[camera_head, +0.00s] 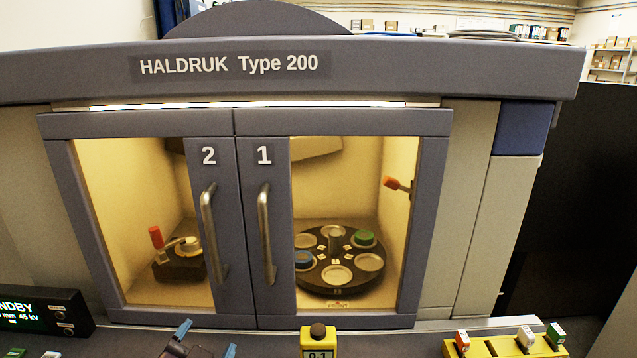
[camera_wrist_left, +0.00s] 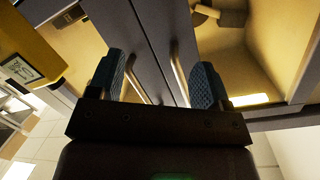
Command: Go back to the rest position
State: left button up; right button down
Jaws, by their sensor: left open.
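My left gripper (camera_head: 206,341) shows at the bottom of the head view, in front of the cabinet and below its doors. Its blue-tipped fingers are apart with nothing between them. In the left wrist view the gripper (camera_wrist_left: 160,82) is also open, with the two door handles beyond its fingers. The cabinet's door 2 (camera_head: 208,185) and door 1 (camera_head: 264,185) both look closed. The handle of door 2 (camera_head: 209,235) and the handle of door 1 (camera_head: 266,235) stand free of the gripper. My right gripper is not in view.
Behind the glass are a dark turntable (camera_head: 336,295) with green and blue pieces and a black fixture (camera_head: 180,268) with a red knob. A yellow block (camera_head: 318,343) stands close right of the gripper. A yellow rack (camera_head: 505,345) and a display (camera_head: 40,312) flank the front.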

pick_arm(q)
jog(key=s+a+f+n+g+y, duration=0.1)
jog(key=s+a+f+n+g, duration=0.2)
jog(key=s+a+f+g, duration=0.65)
jog(key=s+f+n+g+y, duration=0.1)
jog(key=s+f+n+g, duration=0.4)
jog(key=s, duration=0.9)
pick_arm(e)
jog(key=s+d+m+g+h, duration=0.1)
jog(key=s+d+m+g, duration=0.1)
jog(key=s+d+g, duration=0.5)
pick_arm(q)
jog(key=w+f+m+t+h, duration=0.1)
jog(key=w+f+m+t, duration=0.1)
jog(key=w+f+t, duration=0.5)
jog(key=shift+a+f+t, duration=0.15)
jog(key=shift+f+t, duration=1.1)
jog(key=shift+f, duration=1.05)
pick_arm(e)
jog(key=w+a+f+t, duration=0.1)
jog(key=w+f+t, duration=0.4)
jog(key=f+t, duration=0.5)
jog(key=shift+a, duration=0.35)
pick_arm(q)
jog(key=shift+w, duration=0.1)
